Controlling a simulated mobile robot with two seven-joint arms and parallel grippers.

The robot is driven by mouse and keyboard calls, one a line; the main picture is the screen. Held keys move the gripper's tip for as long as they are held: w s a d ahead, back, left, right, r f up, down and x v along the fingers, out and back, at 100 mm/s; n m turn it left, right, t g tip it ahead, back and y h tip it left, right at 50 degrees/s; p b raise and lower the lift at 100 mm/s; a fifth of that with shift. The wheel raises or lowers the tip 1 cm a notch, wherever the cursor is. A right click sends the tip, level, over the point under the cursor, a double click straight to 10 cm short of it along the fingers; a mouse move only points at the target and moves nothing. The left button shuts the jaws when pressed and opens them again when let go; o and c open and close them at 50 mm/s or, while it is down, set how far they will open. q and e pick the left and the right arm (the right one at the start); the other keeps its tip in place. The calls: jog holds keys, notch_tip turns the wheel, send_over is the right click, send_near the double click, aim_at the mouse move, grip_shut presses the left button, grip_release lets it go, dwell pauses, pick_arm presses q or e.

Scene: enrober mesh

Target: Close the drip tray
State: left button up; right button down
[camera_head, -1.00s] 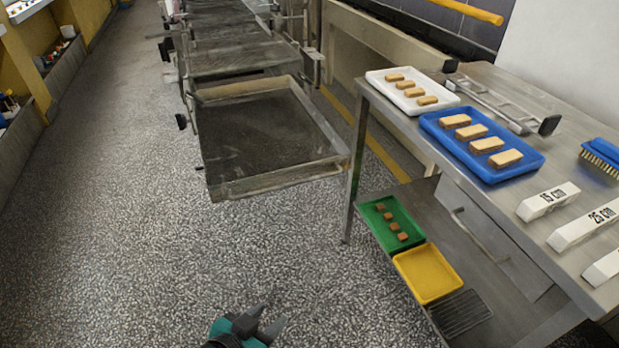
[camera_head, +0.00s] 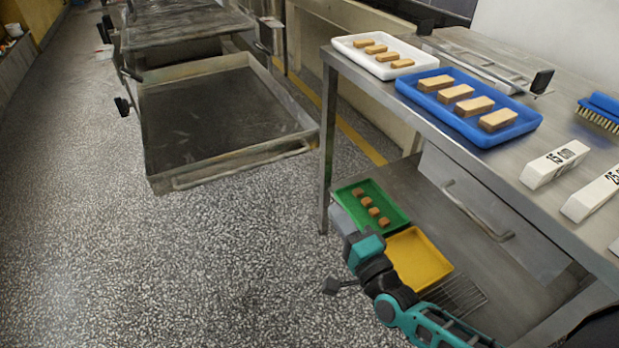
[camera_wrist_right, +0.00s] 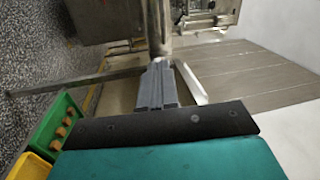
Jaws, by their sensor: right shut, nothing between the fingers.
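The drip tray (camera_head: 205,118) is a wide, shallow metal tray pulled out of the near end of the machine (camera_head: 180,25). It stands open over the floor, with a bar handle (camera_head: 240,166) along its front wall. My right gripper (camera_head: 343,208) is right of the tray's front and apart from it, close to the workbench leg (camera_head: 328,150). In the right wrist view its grey fingers (camera_wrist_right: 157,88) are shut together and empty, pointing toward a metal post. I cannot tell whether they touch it. My left gripper is not in view.
The workbench (camera_head: 450,170) at right bears a white tray (camera_head: 345,42), a blue tray (camera_head: 425,103) and white blocks. Its lower shelf holds a green tray (camera_head: 345,190) and a yellow tray (camera_head: 445,268), close to my right arm. The floor (camera_head: 190,260) before the drip tray is clear.

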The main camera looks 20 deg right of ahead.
jog(key=w+r+m+b, duration=0.1)
jog(key=w+r, duration=0.2)
jog(key=w, duration=1.1)
jog(key=shift+w+b, duration=0.25)
jog(key=shift+b, duration=0.1)
